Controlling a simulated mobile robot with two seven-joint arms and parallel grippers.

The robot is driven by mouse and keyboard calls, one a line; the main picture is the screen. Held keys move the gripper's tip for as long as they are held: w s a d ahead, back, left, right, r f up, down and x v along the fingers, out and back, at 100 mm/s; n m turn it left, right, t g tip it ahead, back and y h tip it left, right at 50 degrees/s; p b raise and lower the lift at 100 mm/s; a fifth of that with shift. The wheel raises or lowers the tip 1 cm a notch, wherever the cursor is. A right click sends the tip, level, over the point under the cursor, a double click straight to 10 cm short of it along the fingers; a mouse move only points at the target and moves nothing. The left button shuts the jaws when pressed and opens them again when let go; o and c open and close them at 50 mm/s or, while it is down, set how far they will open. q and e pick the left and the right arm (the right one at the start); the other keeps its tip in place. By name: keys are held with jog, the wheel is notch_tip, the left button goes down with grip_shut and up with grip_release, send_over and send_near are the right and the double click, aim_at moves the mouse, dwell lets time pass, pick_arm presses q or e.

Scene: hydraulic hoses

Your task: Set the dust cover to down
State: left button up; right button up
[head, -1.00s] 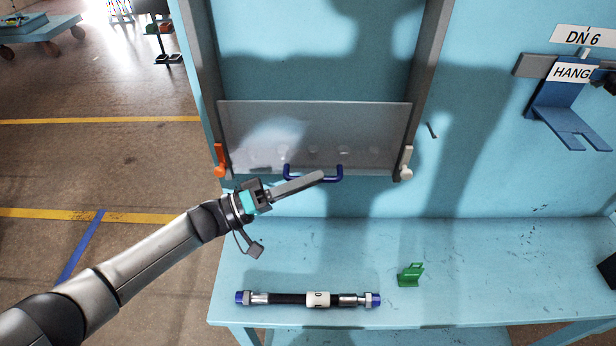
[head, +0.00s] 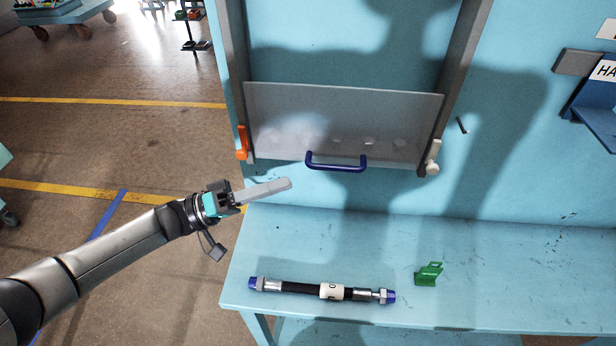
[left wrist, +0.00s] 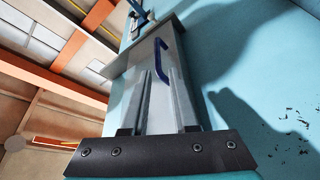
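The dust cover (head: 340,112) is a grey, see-through panel between two dark side rails. It sits at the low end of the rails, with a blue handle (head: 336,167) on its lower edge. The handle also shows in the left wrist view (left wrist: 160,57), beyond the fingertips. My left gripper (head: 289,184) is left of and slightly below the handle, apart from it. In the left wrist view its two fingers (left wrist: 161,75) stand apart with nothing between them. My right gripper is not in view.
An orange latch (head: 242,142) and a white latch (head: 433,158) flank the cover. A black hose (head: 305,289) with blue end caps and a green clip (head: 428,273) lie on the blue bench (head: 500,265). A blue hanger bracket (head: 592,105) is at the right.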

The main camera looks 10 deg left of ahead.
pick_arm(q)
jog(key=v, duration=0.5)
jog(key=shift+b, duration=0.35)
